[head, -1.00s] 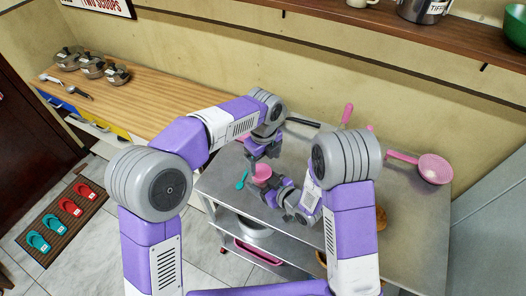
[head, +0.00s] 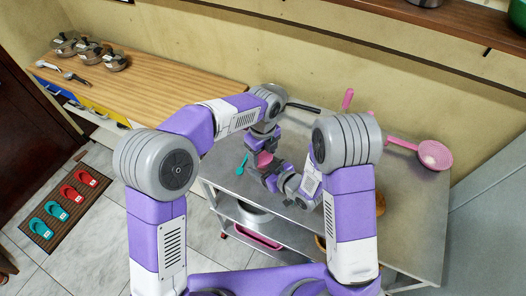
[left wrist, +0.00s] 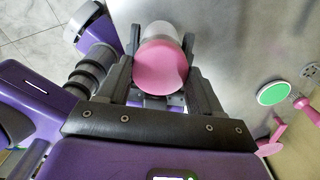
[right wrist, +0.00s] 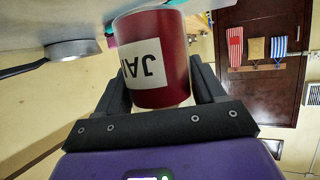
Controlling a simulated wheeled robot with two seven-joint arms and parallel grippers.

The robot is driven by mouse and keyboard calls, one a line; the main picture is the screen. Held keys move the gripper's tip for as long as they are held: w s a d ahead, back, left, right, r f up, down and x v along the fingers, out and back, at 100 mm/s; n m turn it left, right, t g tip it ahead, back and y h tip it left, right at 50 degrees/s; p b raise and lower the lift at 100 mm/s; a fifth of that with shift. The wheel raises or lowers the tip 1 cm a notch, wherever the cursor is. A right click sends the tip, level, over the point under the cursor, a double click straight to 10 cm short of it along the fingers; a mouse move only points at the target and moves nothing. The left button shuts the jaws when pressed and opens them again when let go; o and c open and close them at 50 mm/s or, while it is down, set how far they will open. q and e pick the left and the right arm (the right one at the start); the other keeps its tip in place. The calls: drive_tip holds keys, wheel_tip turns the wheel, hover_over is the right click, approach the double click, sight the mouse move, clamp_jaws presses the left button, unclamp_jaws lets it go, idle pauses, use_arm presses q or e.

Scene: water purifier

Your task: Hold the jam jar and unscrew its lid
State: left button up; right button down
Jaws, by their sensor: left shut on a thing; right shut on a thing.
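The jam jar (right wrist: 160,60) shows in the right wrist view as a dark red cylinder with a white label whose letters appear upside down. My right gripper (right wrist: 165,85) is shut on it, with a finger on each side. In the left wrist view, a pink round top (left wrist: 160,68), apparently the lid, sits between the fingers of my left gripper (left wrist: 160,50), with a pale part beyond it. My left gripper is shut on it. In the head view, the pink jar (head: 264,159) shows only in small part between my left gripper above and my right gripper (head: 270,180) below.
The grey metal cart top (head: 400,220) lies under both arms. A teal spoon (head: 242,163) lies left of the jar. A black-handled pan (head: 304,107) and a pink strainer (head: 433,155) are farther back. A wooden counter (head: 150,85) stands to the left.

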use_arm(q)
drive_tip(key=n, duration=0.3)
drive_tip(key=shift+w+d+r, duration=0.15)
drive_tip(key=shift+d, duration=0.05)
drive_tip(key=shift+c, duration=0.3)
drive_tip(key=n, duration=0.3)
drive_tip(key=shift+n, duration=0.3)
drive_tip(key=o, duration=1.2)
drive_tip(key=shift+a, duration=0.1)
